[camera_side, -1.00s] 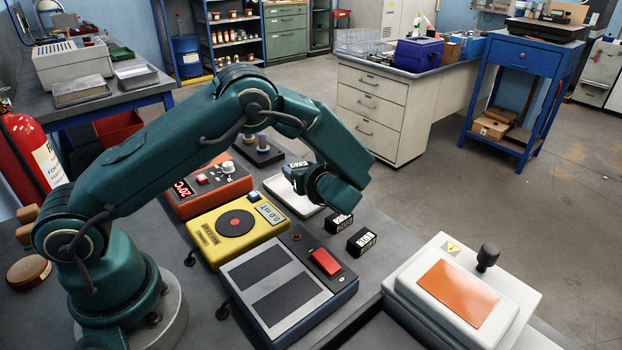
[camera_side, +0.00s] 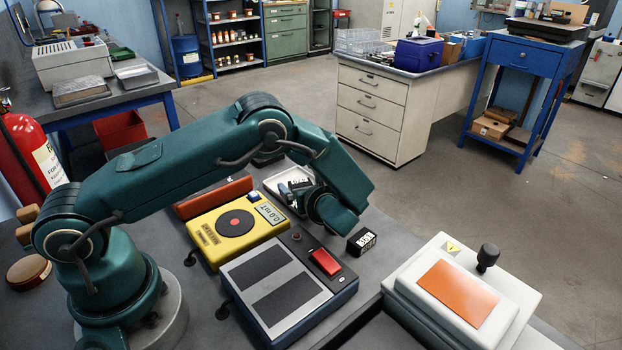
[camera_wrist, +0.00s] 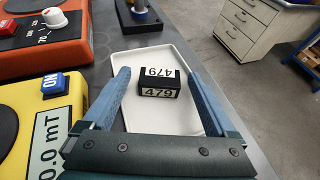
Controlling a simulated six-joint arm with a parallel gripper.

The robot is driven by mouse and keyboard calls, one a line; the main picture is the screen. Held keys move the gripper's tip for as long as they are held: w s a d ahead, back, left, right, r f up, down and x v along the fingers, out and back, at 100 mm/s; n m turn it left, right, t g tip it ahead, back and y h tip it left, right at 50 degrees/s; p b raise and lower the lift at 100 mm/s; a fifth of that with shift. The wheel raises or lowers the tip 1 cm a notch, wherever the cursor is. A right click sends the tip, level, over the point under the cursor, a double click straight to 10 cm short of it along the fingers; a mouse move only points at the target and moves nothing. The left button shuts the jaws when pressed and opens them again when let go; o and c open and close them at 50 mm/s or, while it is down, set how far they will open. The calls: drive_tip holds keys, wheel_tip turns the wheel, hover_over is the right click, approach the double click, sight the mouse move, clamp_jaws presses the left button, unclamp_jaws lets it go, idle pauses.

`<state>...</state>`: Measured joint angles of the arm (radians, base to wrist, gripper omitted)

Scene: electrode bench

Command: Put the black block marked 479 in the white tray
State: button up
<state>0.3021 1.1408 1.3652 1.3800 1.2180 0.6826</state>
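The black block marked 479 (camera_wrist: 159,84) lies in the white tray (camera_wrist: 137,60), resting on its floor in the wrist view. My gripper (camera_wrist: 156,76) is open around it, one blue finger on each side, with a visible gap between each finger and the block. In the side view, my gripper (camera_side: 291,190) is low at the tray (camera_side: 272,181), and the block's label (camera_side: 300,182) shows beside the fingers. My wrist hides part of the tray there.
Another black block (camera_side: 361,242) stands on the bench right of my gripper. The yellow meter (camera_side: 236,224) and an orange device (camera_side: 213,196) sit left of the tray. A grey-black panel with a red switch (camera_side: 327,262) is in front.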

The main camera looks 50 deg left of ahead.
drive_tip(key=shift+d+r, duration=0.1)
drive_tip(key=shift+r, duration=0.1)
drive_tip(key=v, duration=1.1)
drive_tip(key=shift+d, duration=0.15)
drive_tip(key=shift+s+d+r, duration=0.1)
drive_tip(key=shift+s+r, duration=0.1)
drive_tip(key=s+d+r+n+h, duration=0.1)
drive_tip(key=s+r+n+h, duration=0.4)
drive_tip(key=s+n, duration=0.3)
drive_tip(key=s+d+r+n+h, duration=0.1)
drive_tip(key=s+r+n+h, duration=0.4)
drive_tip(key=n, duration=0.9)
drive_tip(key=s+h, duration=0.2)
drive_tip(key=s, duration=0.2)
drive_tip(key=shift+s+r+t+h, duration=0.2)
drive_tip(key=shift+r+t+h, duration=0.1)
drive_tip(key=shift+t, duration=0.1)
